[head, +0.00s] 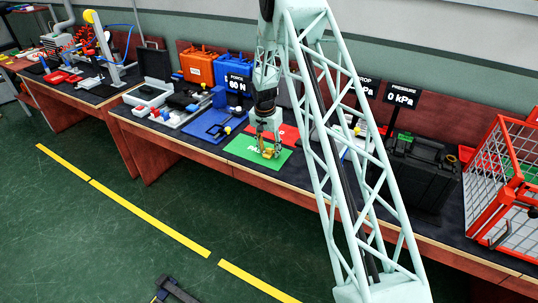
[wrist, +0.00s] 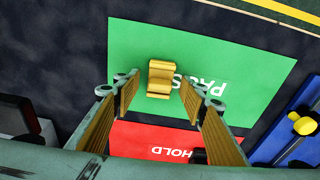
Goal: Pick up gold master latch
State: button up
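The gold master latch (wrist: 161,79) lies on the green PASS mat (wrist: 235,60), covering part of its lettering. My gripper (wrist: 160,100) is open in the wrist view, with one finger on each side of the latch's line and the latch near the tips. I see no finger touching it. In the head view my gripper (head: 268,150) is low over the green mat (head: 245,150), with a gold patch between its fingers; the latch's outline is hard to make out there.
A red HOLD mat (wrist: 125,142) adjoins the green mat. A blue fixture (wrist: 287,135) with a yellow knob stands beside them. In the head view a black case (head: 420,170) and a red wire cage (head: 503,180) stand to the right. My arm hides part of the bench.

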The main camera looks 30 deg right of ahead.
dwell(0.5)
jog(key=c, duration=0.9)
jog(key=shift+r, duration=0.15)
jog(key=shift+r, duration=1.4)
jog(key=shift+s+r+p, duration=0.1)
jog(key=shift+r+p, duration=0.15)
jog(key=shift+p, duration=0.05)
jog(key=s, duration=0.5)
jog(key=s+r, duration=0.1)
jog(key=s, duration=0.9)
jog(key=shift+s+a+r, duration=0.2)
jog(key=shift+s+a, duration=0.05)
jog(key=shift+s, duration=0.15)
jog(key=shift+a, duration=0.1)
